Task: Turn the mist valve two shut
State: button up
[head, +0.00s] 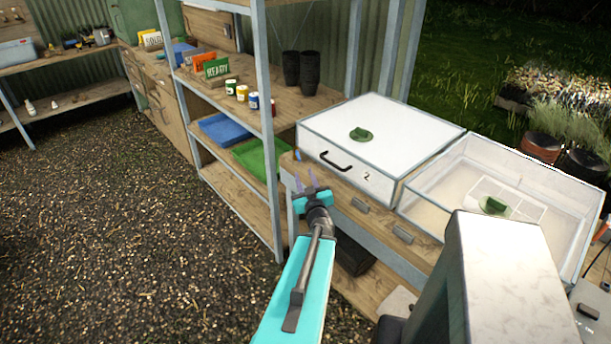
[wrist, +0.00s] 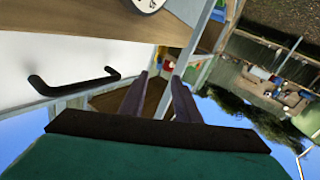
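A green knob (head: 361,134) on a round green base sits on top of the white box (head: 325,128) marked 2, which has a black handle on its front. A second green knob (head: 494,206) shows in the clear-walled box to its right. Which of them is called mist valve two I cannot read; the 2 is on the left box. My gripper (head: 304,180) is open and empty, in front and left of the handle and apart from both knobs. Its two fingers (wrist: 160,98) stand apart in the wrist view, with the black handle (wrist: 75,84) to their left. No knob shows there.
A wooden bench (head: 345,200) carries the boxes. A shelf rack (head: 268,100) with cups, pots and trays stands to the left; its posts are close to my gripper. Gravel floor (head: 130,240) is open at left. Potted plants (head: 560,140) stand at the far right.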

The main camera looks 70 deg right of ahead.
jog(key=shift+s+a+r+p, duration=0.1)
jog(key=shift+s+a+p, duration=0.25)
jog(key=shift+a+p, duration=0.4)
jog(key=shift+d, duration=0.1)
jog(key=shift+w+d, duration=0.1)
jog(key=c, duration=0.6)
jog(key=shift+w+d, duration=0.15)
jog(key=shift+w, duration=0.15)
grip_shut()
jog(key=shift+w+d+r+m+g+y+b, duration=1.4)
jog(key=shift+w+d+g+y+b, duration=0.95)
jog(key=shift+w+d+g, duration=2.55)
jog(key=w+a+r+g+y, duration=0.1)
jog(key=w+a+r+y, duration=0.1)
jog(key=a+r, duration=0.1)
jog(key=w+a+r+m+y+b, duration=0.1)
jog(key=w+a+r, duration=0.1)
jog(key=a, duration=0.3)
jog(key=shift+w+a+r+g+y, duration=0.15)
jog(key=shift+a+r+g+y, duration=0.2)
jog(key=shift+a+r+g, duration=0.1)
